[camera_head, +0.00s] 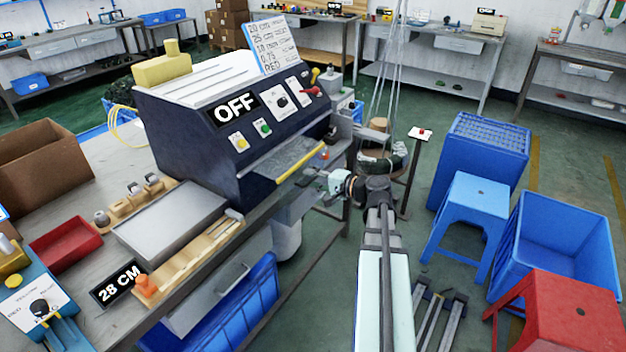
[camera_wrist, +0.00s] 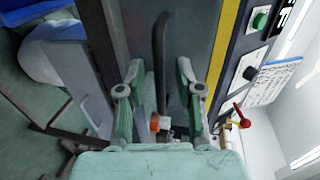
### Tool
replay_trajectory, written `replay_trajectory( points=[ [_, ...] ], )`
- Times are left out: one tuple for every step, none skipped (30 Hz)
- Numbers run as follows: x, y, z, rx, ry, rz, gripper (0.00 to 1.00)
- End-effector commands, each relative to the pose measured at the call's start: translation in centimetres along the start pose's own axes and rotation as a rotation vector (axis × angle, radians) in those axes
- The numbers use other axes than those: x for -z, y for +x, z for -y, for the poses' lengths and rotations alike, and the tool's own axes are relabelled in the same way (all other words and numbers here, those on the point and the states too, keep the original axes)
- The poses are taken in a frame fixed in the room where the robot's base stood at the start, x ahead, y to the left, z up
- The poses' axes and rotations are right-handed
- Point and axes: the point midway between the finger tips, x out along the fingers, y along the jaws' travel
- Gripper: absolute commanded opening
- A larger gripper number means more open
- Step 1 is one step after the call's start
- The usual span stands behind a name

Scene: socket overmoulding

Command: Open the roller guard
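The dark blue machine (camera_head: 205,125) stands on the bench with an "OFF" display. Its roller guard (camera_head: 285,160) is a translucent panel on the lower front, with a yellow bar along its lower edge. The guard looks down, over the front opening. My gripper (camera_head: 321,180) is at the front right of the machine, just beyond the yellow bar's right half. In the wrist view my gripper (camera_wrist: 158,70) has its two green fingers apart with no guard between them. The yellow bar (camera_wrist: 222,55) runs just right of the right finger; contact cannot be told.
A red knob (camera_head: 311,91) sits on the machine's upper right. The bench holds a metal plate (camera_head: 170,228), wooden fixtures and a "28 CM" sign (camera_head: 117,283). Blue crates (camera_head: 560,240) and stools stand on the floor at right. A dark curved hose (camera_wrist: 160,60) shows beyond the fingers.

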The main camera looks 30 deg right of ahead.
Motion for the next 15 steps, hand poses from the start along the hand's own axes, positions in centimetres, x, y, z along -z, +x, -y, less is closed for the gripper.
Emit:
replay_trajectory(
  points=[
    [0.0, 0.0, 0.0, 0.000, 0.000, 0.000, 0.35],
    [0.0, 0.0, 0.0, 0.000, 0.000, 0.000, 0.35],
    [0.0, -0.1, 0.0, 0.000, 0.000, -0.001, 0.35],
    [0.0, -0.1, 0.0, 0.000, 0.000, -0.001, 0.35],
    [0.0, -0.2, 0.0, 0.000, 0.000, -0.001, 0.35],
    [0.0, -0.5, 0.0, 0.000, 0.000, -0.002, 0.35],
    [0.0, -0.7, 0.0, 0.000, 0.000, -0.002, 0.35],
    [0.0, -1.0, 0.0, 0.000, 0.000, -0.002, 0.35],
    [0.0, -1.5, 0.0, 0.000, 0.000, -0.002, 0.35],
    [0.0, -1.9, 0.0, 0.000, 0.000, -0.002, 0.35],
    [0.0, -2.4, 0.0, 0.000, 0.000, -0.003, 0.35],
    [0.0, -3.1, 0.0, 0.000, 0.000, -0.004, 0.35],
    [-0.1, -3.6, 0.0, 0.000, 0.000, -0.003, 0.35],
    [0.0, -4.2, 0.0, 0.000, 0.000, -0.004, 0.35],
    [0.0, -5.0, 0.0, 0.000, 0.000, -0.005, 0.35]
  ],
)
